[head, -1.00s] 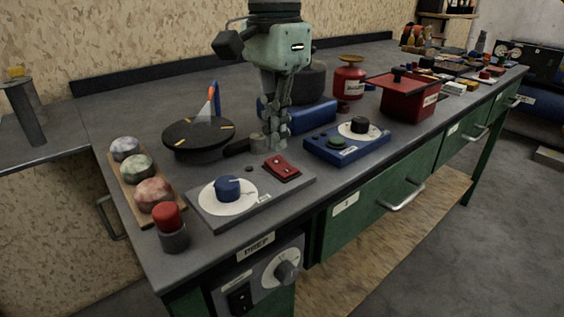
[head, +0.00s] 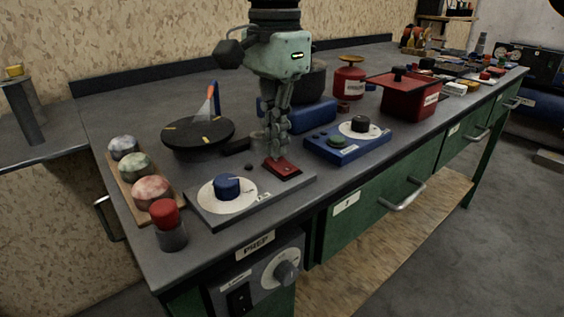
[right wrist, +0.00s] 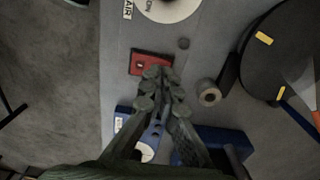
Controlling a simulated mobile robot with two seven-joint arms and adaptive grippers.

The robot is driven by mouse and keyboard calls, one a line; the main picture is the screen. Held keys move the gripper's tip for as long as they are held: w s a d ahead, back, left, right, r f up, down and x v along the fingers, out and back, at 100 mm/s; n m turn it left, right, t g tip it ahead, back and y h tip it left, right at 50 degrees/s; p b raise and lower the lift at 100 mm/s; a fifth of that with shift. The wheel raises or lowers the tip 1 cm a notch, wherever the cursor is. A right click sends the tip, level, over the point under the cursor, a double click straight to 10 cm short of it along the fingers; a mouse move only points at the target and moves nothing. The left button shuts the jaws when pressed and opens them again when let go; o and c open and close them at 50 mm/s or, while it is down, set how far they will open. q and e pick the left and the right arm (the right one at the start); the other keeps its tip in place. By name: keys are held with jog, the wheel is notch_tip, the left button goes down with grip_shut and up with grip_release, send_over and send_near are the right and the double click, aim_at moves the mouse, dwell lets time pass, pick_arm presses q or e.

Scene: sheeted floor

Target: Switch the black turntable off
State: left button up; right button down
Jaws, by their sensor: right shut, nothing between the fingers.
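The black turntable (head: 190,141) is a dark round disc with yellow marks on the bench; it also shows in the right wrist view (right wrist: 268,75). In front of it is a grey panel (head: 216,220) with a blue knob (head: 227,187) on a white dial and a red rocker switch (head: 287,172). The switch also shows in the right wrist view (right wrist: 137,62). My right gripper (head: 276,157) is shut and empty, pointing down, its fingertips at the far edge of the red switch. I cannot tell whether they touch it. My left gripper is not in view.
A blue box with a dial and green button (head: 347,142) stands just right of the switch. A red pot (head: 408,97) and red canister (head: 349,80) stand behind. Three stones (head: 138,166) and a red-capped cylinder (head: 170,226) are at the left.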

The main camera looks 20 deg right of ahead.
jog(key=shift+f+b, duration=0.35)
jog(key=shift+f, duration=0.2)
jog(key=shift+r+p, duration=2.5)
jog(key=shift+r, duration=1.05)
